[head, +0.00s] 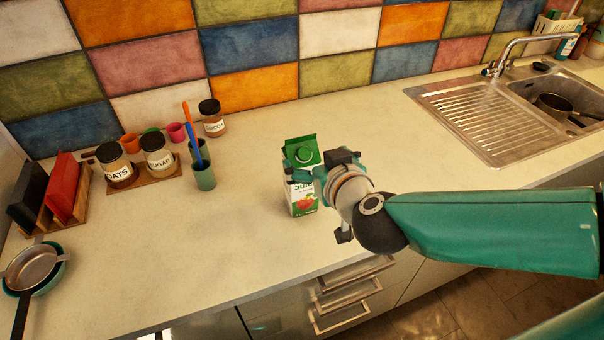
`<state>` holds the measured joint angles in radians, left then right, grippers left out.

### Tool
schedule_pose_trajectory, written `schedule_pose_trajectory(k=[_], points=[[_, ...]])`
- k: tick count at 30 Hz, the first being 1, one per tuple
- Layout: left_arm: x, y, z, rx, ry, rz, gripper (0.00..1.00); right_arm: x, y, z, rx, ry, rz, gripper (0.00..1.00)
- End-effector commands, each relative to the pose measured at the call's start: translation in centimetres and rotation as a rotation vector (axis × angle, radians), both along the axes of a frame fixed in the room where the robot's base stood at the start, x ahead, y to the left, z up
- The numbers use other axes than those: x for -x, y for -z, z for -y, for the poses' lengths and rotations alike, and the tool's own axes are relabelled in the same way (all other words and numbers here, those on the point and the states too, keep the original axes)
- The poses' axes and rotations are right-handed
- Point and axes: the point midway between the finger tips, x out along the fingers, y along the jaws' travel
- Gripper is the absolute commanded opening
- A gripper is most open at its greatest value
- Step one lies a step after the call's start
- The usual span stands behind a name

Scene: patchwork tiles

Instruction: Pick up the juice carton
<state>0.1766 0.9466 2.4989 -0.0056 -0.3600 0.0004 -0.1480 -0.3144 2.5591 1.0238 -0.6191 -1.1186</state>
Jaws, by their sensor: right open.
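The juice carton (304,203), white and green with a red fruit picture and a green gabled top, stands upright on the pale counter in the middle of the head view. My right arm comes in from the right, and its gripper (318,205) is at the carton's right side, partly in front of it. The gripper is open. One finger shows across the carton's upper part and another dark part hangs low at its right. Whether the fingers touch the carton cannot be told. My left gripper is not in view.
A teal cup (204,178) with utensils, the oats jar (116,166), the sugar jar (157,154) and the cocoa jar (211,118) stand left of the carton. A pan (31,267) lies far left. A sink (520,90) is at right.

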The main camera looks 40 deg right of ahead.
Motion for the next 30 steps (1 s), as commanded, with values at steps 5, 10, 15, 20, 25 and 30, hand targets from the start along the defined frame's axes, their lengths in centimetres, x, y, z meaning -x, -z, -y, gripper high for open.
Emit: schedule_pose_trajectory(k=[5,10,15,20,25,30], points=[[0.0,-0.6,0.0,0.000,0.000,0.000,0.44,-2.1,1.0,0.6,0.000,-0.001,-0.006,1.00],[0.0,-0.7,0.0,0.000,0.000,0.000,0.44,-3.1,1.4,0.8,-0.002,-0.003,-0.003,1.00],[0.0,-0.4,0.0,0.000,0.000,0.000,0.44,-4.1,2.0,0.9,-0.003,-0.004,-0.003,1.00],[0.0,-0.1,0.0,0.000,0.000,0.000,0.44,-6.3,2.9,1.4,-0.003,-0.004,-0.003,1.00],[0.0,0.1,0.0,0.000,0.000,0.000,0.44,-7.7,3.4,1.8,-0.003,-0.004,-0.001,1.00],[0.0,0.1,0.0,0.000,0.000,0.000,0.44,-7.9,3.3,1.8,-0.003,-0.005,0.001,1.00]])
